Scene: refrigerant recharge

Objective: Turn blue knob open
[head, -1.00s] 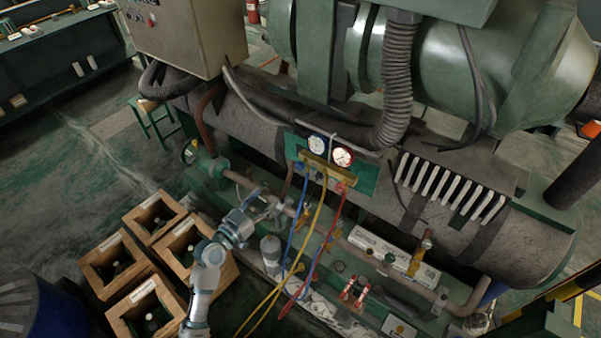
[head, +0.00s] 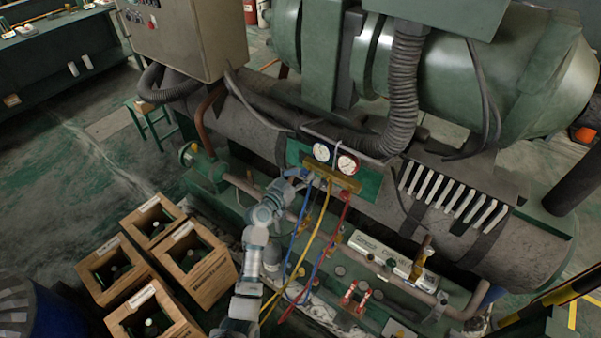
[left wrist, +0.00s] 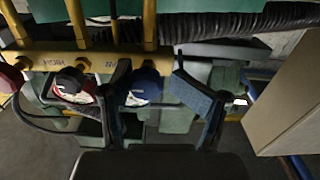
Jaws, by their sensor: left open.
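The gauge manifold has a brass bar (head: 332,177) and sits on a green plate at the machine's front. My left gripper (head: 288,183) reaches its left end in the head view, largely covering the blue knob there. The fingers are spread; whether one touches the knob I cannot tell. My right gripper is not in view.
A blue-rimmed gauge (head: 321,152) and a red-rimmed gauge (head: 347,164) sit above the bar. Blue, yellow (head: 312,245) and red hoses hang below it, close to my left arm. Wooden crates (head: 196,262) with bottles stand at the lower left.

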